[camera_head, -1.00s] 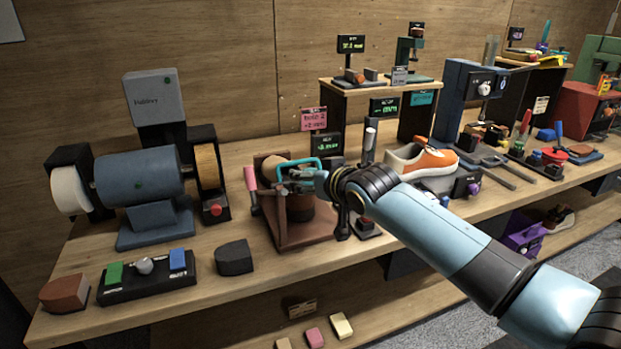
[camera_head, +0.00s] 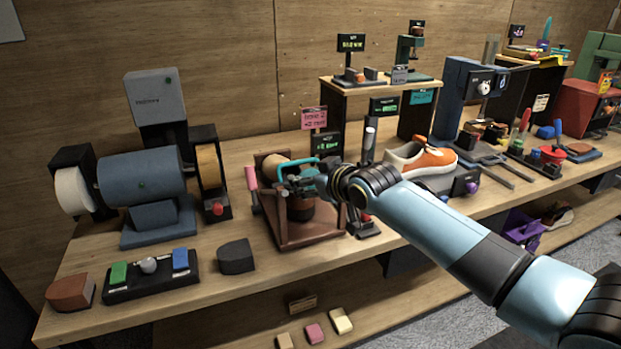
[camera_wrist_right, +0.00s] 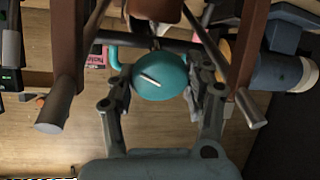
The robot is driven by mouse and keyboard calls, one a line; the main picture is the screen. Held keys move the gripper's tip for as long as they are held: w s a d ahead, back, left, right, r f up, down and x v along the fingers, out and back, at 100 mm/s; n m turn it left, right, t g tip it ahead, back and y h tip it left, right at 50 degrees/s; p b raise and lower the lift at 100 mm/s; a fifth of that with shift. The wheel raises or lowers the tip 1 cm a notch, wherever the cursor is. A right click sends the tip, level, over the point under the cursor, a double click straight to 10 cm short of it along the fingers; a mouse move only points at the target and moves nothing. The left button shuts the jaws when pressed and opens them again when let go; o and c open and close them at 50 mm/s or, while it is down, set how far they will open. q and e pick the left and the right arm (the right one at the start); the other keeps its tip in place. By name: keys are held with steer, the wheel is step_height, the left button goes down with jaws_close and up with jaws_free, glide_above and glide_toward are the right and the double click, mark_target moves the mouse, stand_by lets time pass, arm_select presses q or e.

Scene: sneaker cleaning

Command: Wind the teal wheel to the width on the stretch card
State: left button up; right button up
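The teal wheel (camera_wrist_right: 160,76) has a white line across its face, tilted in the right wrist view. My right gripper (camera_wrist_right: 160,84) has a finger on each side of it, apparently closed against its rim. In the head view my right gripper (camera_head: 305,184) is at the front of the brown wooden stretcher frame (camera_head: 300,235), by a teal curved bar (camera_head: 296,164); the wheel is mostly hidden there. A pink card (camera_head: 314,118) with small writing stands behind the frame, above a green-lit readout (camera_head: 326,143). Its digits are too small to read surely. My left gripper is out of view.
A blue grinder (camera_head: 142,178) stands left on the bench, behind a black button panel (camera_head: 150,275) and a dark block (camera_head: 236,257). The bench front edge is close.

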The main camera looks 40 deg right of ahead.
steer(key=o, duration=0.4)
steer(key=v, duration=1.2)
steer(key=shift+r, duration=0.1)
